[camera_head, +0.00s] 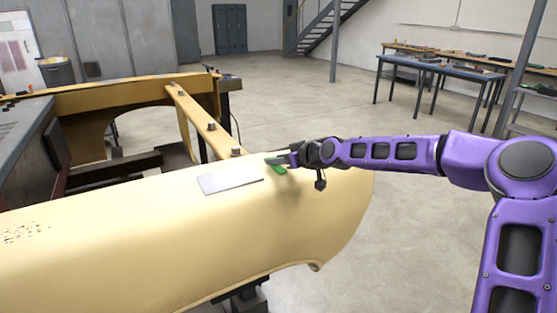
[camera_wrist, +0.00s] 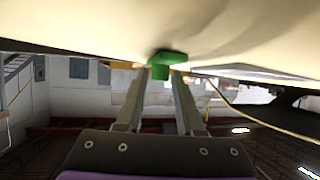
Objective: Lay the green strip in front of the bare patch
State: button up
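The green strip (camera_head: 278,168) is at my gripper's tips, over the top of the yellow shell (camera_head: 180,240). In the wrist view the green strip (camera_wrist: 167,57) fills the gap between the fingertips, close against the pale shell surface. My gripper (camera_head: 283,160) appears closed on it; it also shows in the wrist view (camera_wrist: 161,74). Whether the strip touches the shell I cannot tell. A flat silver-grey rectangle (camera_head: 230,183), seemingly the bare patch, is on the shell to the left of the strip, with a small gap between them.
A yellow frame rail (camera_head: 190,112) with dark bolts runs behind the patch. Dark speckles (camera_head: 25,233) mark the shell's left end. The shell's top in front of the patch is clear. Workbenches (camera_head: 440,70) stand far off at the right.

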jog(key=shift+o, duration=0.9)
jog(key=shift+r, duration=0.2)
jog(key=v, duration=1.2)
jog(key=shift+f, duration=0.1)
